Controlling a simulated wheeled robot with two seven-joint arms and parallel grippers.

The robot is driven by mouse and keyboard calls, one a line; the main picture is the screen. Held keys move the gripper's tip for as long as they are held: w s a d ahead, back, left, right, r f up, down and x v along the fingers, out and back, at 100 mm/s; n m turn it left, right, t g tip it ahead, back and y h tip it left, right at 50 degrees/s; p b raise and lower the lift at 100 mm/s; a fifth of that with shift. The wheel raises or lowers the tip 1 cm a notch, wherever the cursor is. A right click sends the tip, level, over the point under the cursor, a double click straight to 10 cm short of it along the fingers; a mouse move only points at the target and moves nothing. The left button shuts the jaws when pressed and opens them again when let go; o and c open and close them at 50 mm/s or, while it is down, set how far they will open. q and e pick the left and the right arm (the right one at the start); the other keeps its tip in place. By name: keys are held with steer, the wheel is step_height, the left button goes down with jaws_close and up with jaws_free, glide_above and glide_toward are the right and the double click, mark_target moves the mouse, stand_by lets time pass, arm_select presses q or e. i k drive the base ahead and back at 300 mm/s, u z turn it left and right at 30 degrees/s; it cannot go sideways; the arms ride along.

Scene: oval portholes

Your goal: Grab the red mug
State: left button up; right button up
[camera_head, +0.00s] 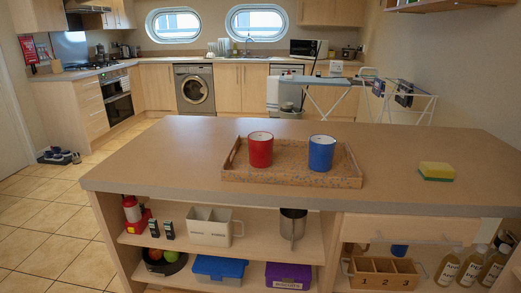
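The red mug (260,150) stands upright in the left part of a speckled brown tray (290,179) on the island counter. A blue mug (321,153) stands upright in the same tray, to the right of the red one, with a small gap between them. No handle shows on either mug. Neither of my grippers is in view.
A yellow and green sponge (436,171) lies on the counter at the right. The counter (160,165) left of the tray is clear. Shelves below hold a white container (208,226), a metal cup (293,226), boxes and several bottles. A drying rack (400,97) stands behind.

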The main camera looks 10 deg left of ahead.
mark_target(260, 144)
steer(key=k, duration=0.65)
steer(key=u, duration=0.8)
steer(key=i, duration=0.7)
steer(key=u, duration=0.55)
steer(key=i, duration=0.9)
steer(key=z, duration=0.55)
